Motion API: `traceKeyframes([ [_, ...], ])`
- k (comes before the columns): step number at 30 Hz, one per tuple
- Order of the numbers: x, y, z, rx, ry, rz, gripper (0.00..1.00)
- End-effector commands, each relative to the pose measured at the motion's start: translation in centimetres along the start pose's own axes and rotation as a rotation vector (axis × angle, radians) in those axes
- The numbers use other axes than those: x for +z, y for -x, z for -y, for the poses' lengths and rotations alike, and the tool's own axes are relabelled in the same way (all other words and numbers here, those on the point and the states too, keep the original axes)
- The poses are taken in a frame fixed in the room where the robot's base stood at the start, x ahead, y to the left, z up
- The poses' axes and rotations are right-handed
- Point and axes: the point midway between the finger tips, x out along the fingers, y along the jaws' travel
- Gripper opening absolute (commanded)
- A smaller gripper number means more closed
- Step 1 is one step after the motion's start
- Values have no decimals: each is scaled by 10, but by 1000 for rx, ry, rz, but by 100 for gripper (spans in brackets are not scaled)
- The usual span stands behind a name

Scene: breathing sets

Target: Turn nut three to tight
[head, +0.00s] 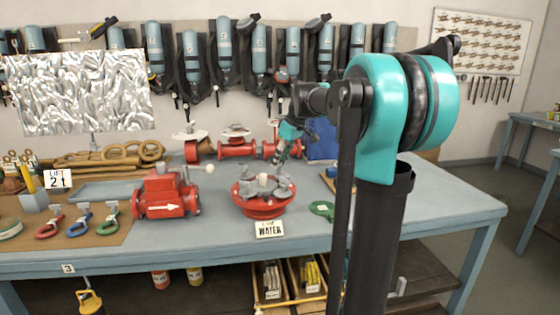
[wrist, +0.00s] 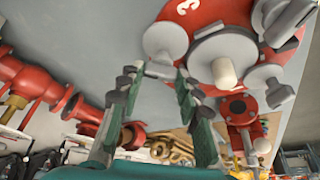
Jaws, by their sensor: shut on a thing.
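A round red fitting (head: 262,209) with several grey nuts around a pale centre post (head: 263,180) stands on the blue-grey bench. It also fills the top of the wrist view (wrist: 207,14). My gripper (head: 282,158) reaches down to the fitting's back right side. In the wrist view my gripper (wrist: 158,72) has its two green fingers around the lower part of a grey nut (wrist: 165,40). It is shut on this nut.
A red valve body (head: 166,194) stands to the left and red pipe pieces (head: 235,149) behind. The bench's right end (head: 440,205) is clear.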

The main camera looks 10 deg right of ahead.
Motion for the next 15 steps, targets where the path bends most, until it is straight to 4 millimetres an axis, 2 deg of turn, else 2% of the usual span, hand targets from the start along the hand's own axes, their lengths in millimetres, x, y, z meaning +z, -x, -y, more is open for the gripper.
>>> traceKeyframes([
  [8,0,0,0,8,-20,0,5],
  [15,0,0,2,50,-120,0,5],
])
